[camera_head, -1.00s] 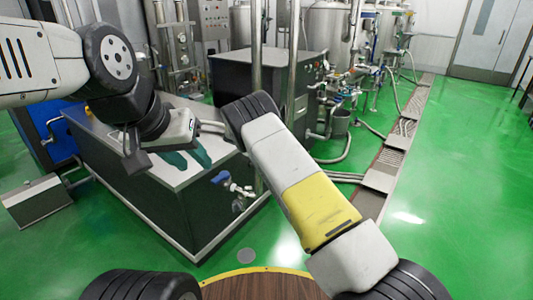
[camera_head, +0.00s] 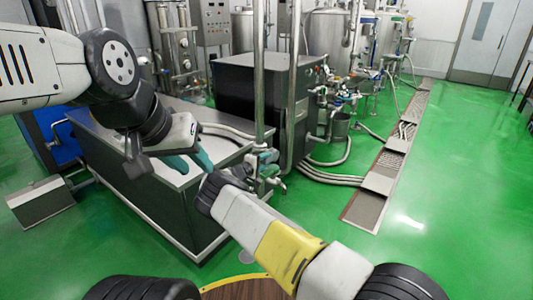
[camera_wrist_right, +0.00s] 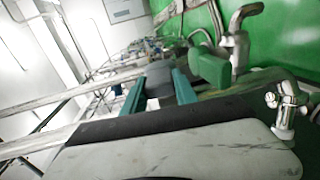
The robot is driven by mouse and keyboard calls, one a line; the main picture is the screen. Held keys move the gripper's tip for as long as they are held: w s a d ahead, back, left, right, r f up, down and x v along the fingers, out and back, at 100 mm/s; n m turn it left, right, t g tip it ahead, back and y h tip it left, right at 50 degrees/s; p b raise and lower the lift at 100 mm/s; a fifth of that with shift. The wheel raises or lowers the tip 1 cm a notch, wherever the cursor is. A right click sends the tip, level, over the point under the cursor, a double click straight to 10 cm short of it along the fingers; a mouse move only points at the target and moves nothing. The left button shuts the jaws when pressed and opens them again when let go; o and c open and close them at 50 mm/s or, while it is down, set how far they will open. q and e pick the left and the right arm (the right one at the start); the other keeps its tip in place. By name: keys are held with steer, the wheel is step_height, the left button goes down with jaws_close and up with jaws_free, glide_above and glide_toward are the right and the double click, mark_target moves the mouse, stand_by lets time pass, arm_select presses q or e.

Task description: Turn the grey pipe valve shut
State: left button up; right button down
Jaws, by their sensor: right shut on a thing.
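My right gripper (camera_wrist_right: 159,88) has its teal fingers on either side of a grey piece (camera_wrist_right: 160,78), which looks like the grey pipe valve, and is shut on it. In the head view the right gripper (camera_head: 263,164) reaches the pipework beside the dark cabinet; its wrist hides part of the fittings. The exact angle of the valve cannot be told. My left gripper (camera_head: 190,162) hangs over the light cabinet top with its teal fingers apart, empty.
A green block-like handle (camera_wrist_right: 210,68) and a silver tap (camera_wrist_right: 287,105) are close to the right gripper. The light-topped cabinet (camera_head: 222,150) stands under my left arm. A tall vertical pipe (camera_head: 259,80) rises behind the right gripper. Green floor (camera_head: 440,190) is clear at right.

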steer(key=shift+d+f+t+h, duration=0.15)
steer(key=shift+f+t+h, duration=0.4)
steer(key=shift+t, duration=0.15)
steer(key=shift+f, duration=0.1)
steer(key=c, duration=1)
jaws_free()
steer(key=shift+o, duration=0.2)
steer(key=shift+s+a, duration=0.25)
steer(key=shift+a, duration=0.1)
steer(key=v, duration=0.7)
steer(key=shift+s, duration=0.1)
